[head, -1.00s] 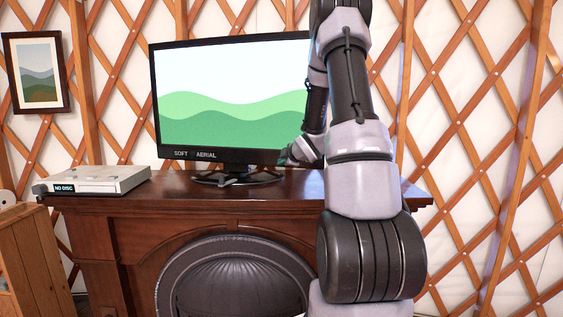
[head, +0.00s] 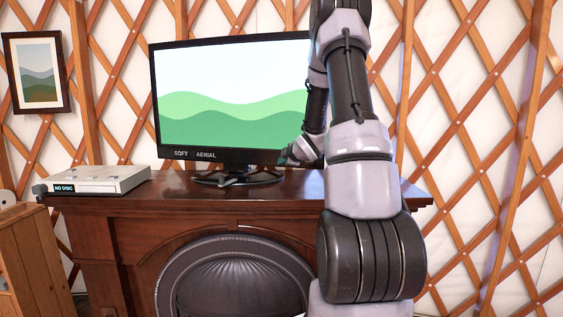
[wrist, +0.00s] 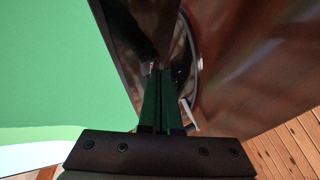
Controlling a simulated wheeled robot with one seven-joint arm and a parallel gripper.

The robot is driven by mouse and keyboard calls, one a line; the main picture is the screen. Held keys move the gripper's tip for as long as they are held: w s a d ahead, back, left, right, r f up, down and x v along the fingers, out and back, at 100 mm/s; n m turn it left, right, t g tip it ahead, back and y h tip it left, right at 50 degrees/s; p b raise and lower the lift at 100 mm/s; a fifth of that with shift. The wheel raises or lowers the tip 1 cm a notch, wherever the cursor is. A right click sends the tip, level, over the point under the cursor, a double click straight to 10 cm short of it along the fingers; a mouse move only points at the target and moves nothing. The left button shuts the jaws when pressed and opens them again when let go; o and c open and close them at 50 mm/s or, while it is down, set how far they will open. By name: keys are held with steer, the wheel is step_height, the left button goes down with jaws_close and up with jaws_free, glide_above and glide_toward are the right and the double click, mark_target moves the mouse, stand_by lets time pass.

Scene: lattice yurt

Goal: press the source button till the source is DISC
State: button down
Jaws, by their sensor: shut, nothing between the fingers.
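The television (head: 232,95) stands on the dark wooden cabinet and shows green hills under a pale sky. Its lower bezel reads "SOFT" and "AERIAL" at the left. The source button cannot be made out. My gripper (wrist: 160,75) is shut and empty, its fingertips close to the television's dark lower edge in the wrist view. In the head view my gripper (head: 288,157) is by the television's lower right, partly hidden by my arm. I cannot tell whether the fingertips touch the bezel. The screen (wrist: 60,70) fills the left of the wrist view.
A pale disc player (head: 98,180) labelled "NO DISC" sits on the cabinet (head: 190,206) at left. A wooden crate (head: 30,260) is at lower left, and a framed picture (head: 38,72) hangs on the lattice wall.

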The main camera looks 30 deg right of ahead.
steer(key=shift+w+d, duration=0.1)
steer(key=shift+w, duration=0.05)
stand_by(0.4)
steer(key=shift+s+a, duration=0.35)
steer(key=shift+s, duration=0.05)
steer(key=s+a, duration=0.3)
steer(key=s, duration=0.1)
steer(key=shift+s+a, duration=0.35)
steer(key=shift+a, duration=0.05)
stand_by(0.3)
stand_by(0.4)
